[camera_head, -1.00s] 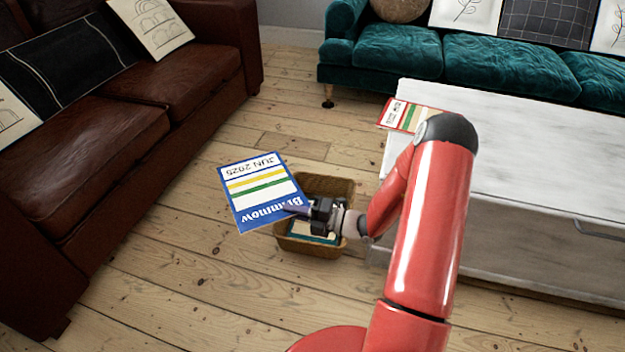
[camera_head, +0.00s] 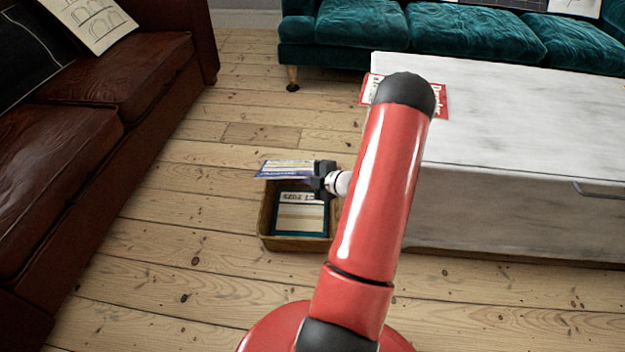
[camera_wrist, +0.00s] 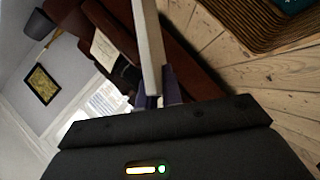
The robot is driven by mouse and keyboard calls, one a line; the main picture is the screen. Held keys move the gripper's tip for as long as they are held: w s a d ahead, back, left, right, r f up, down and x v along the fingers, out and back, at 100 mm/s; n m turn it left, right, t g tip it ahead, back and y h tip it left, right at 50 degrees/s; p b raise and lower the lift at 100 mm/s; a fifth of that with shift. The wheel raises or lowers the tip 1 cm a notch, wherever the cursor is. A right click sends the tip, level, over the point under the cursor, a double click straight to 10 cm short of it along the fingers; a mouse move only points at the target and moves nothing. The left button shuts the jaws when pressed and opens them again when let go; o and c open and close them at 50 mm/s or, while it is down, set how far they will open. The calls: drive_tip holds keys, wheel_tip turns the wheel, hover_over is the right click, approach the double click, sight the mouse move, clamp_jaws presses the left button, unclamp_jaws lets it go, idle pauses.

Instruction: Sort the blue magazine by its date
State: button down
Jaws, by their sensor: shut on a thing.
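The blue magazine (camera_head: 284,166) is in my gripper (camera_head: 318,178), held by one edge and seen nearly edge-on above the far side of a wicker basket (camera_head: 263,222). In the wrist view it shows as a thin pale strip (camera_wrist: 149,45) between my fingers. My gripper is shut on it. Inside the basket lies a teal-bordered magazine (camera_head: 300,215), its upside-down date only partly readable as "OCT" and a year. A red magazine (camera_head: 440,100) lies on the white table (camera_head: 490,140), partly hidden behind my arm.
A brown leather sofa (camera_head: 150,95) stands at the left and a teal sofa (camera_head: 360,40) at the back. The white table fills the right side. Bare floorboards (camera_head: 190,215) are free left of the basket. The wicker basket edge (camera_wrist: 270,40) also shows in the wrist view.

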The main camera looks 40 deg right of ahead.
drive_tip(key=shift+s+d+f+m+h, duration=0.2)
drive_tip(key=shift+s+d+m+h, duration=0.1)
drive_tip(key=shift+d, duration=0.3)
drive_tip(key=shift+s+d+f+m+h, duration=0.15)
drive_tip(key=shift+s+d+m+h, duration=0.15)
drive_tip(key=shift+d, duration=0.3)
wheel_tip(320, 180, down, 12)
drive_tip(key=b, duration=0.9)
drive_tip(key=shift+r, duration=0.15)
drive_tip(key=c, duration=1.5)
unclamp_jaws()
